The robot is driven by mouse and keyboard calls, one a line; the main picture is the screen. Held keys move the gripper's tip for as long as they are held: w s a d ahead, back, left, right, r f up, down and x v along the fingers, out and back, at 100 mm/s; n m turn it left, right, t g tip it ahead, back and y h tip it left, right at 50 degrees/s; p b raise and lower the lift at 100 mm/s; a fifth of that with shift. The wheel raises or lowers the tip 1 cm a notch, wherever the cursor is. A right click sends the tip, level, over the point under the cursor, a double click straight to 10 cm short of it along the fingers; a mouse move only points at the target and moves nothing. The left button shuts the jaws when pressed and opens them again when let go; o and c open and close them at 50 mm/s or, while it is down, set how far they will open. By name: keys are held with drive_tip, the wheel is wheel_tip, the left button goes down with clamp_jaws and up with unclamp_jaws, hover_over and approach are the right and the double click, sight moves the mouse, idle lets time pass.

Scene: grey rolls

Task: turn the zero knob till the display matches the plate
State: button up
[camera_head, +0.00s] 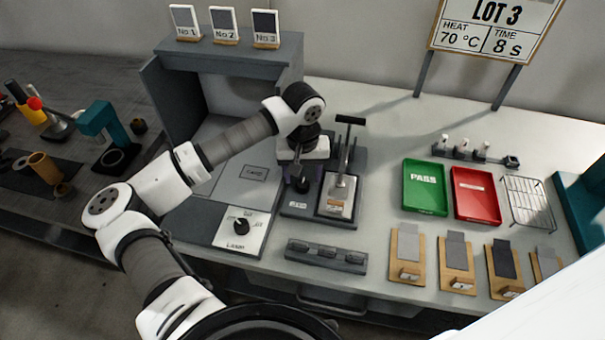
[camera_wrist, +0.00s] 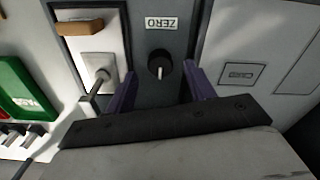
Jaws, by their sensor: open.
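The zero knob (camera_wrist: 160,65) is a small black knob with a pale pointer line on a dark grey panel. The label ZERO (camera_wrist: 161,23) shows upside down beside it in the wrist view. My gripper (camera_wrist: 161,84) is open, its purple fingers on either side of the knob with visible gaps. In the head view my gripper (camera_head: 302,181) is low over the dark instrument, and my arm hides much of it. A small framed label (camera_head: 253,173) lies left of it, also in the wrist view (camera_wrist: 240,74); its text is unreadable. I cannot make out the display.
A lever press (camera_head: 338,193) stands close right of my gripper. A dial panel (camera_head: 240,228) is at the front left, and a dark block (camera_head: 326,255) lies in front. Green (camera_head: 426,187) and red (camera_head: 475,194) trays are farther right, with several sample boards before them.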

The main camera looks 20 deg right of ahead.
sight(303, 186)
drive_tip(key=shift+f, duration=1.2)
drive_tip(key=c, duration=1)
drive_tip(key=shift+o, duration=0.2)
drive_tip(key=shift+f+b, duration=0.15)
drive_tip(key=shift+b, duration=0.15)
